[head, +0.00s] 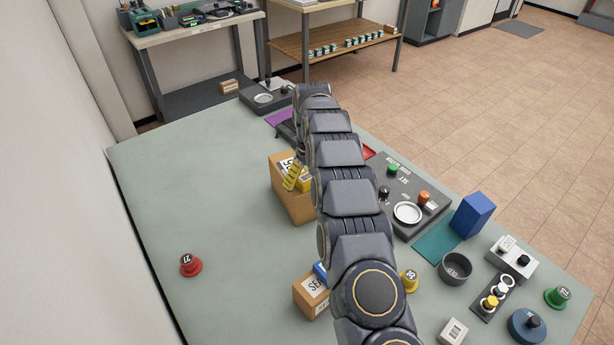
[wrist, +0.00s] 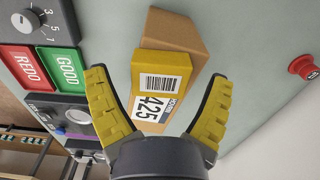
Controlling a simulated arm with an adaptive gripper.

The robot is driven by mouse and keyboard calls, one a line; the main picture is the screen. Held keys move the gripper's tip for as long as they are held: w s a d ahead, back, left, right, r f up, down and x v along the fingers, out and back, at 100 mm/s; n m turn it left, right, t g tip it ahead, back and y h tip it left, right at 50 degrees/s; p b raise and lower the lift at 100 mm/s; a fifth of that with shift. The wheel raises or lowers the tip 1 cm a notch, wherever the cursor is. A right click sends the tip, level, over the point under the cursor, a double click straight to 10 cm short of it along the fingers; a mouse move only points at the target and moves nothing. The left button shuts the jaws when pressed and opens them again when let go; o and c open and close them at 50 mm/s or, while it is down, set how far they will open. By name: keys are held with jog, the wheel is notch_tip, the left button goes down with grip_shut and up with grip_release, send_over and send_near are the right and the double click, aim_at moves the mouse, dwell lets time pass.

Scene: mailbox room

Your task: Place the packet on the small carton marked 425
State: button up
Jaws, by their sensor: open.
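The small carton (wrist: 177,32) is brown cardboard and stands on the grey-green table; it also shows in the head view (head: 296,208), left of my arm. A yellow packet (wrist: 163,65) with a barcode appears to rest on the carton. A white label reading 425 (wrist: 153,107) shows beside the barcode, towards my gripper. My gripper (wrist: 162,98) is open, with its yellow fingers on either side of the packet and carton and gaps visible. In the head view my gripper (head: 293,176) is at the carton, partly hidden by my arm.
A red button-like knob (head: 190,265) stands alone at left on mostly clear table. A second carton (head: 311,293) with a blue item on it is near my arm. A control panel (head: 410,190), blue block (head: 472,214) and dark bowl (head: 454,269) crowd the right.

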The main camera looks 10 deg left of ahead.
aim_at(307, 177)
jog(key=shift+r, duration=0.1)
notch_tip(307, 177, up, 12)
dwell(0.5)
jog(key=shift+r, duration=0.1)
jog(key=s+d+r+m+g, duration=0.1)
jog(key=s+d+r+m, duration=0.1)
jog(key=s+d+r, duration=0.5)
jog(key=s+d+r+m, duration=0.2)
jog(key=s+d+r, duration=0.15)
jog(key=s, duration=0.65)
jog(key=s+d+f+m, duration=0.1)
jog(key=s+d, duration=0.1)
jog(key=s, duration=0.6)
jog(key=s+d+f+m, duration=0.2)
jog(key=s+d, duration=0.1)
jog(key=s, duration=0.6)
jog(key=s+d+f+m, duration=0.2)
jog(key=s, duration=0.6)
jog(key=shift+s+d+g, duration=0.25)
jog(key=shift+s+g, duration=0.05)
jog(key=shift+s, duration=0.1)
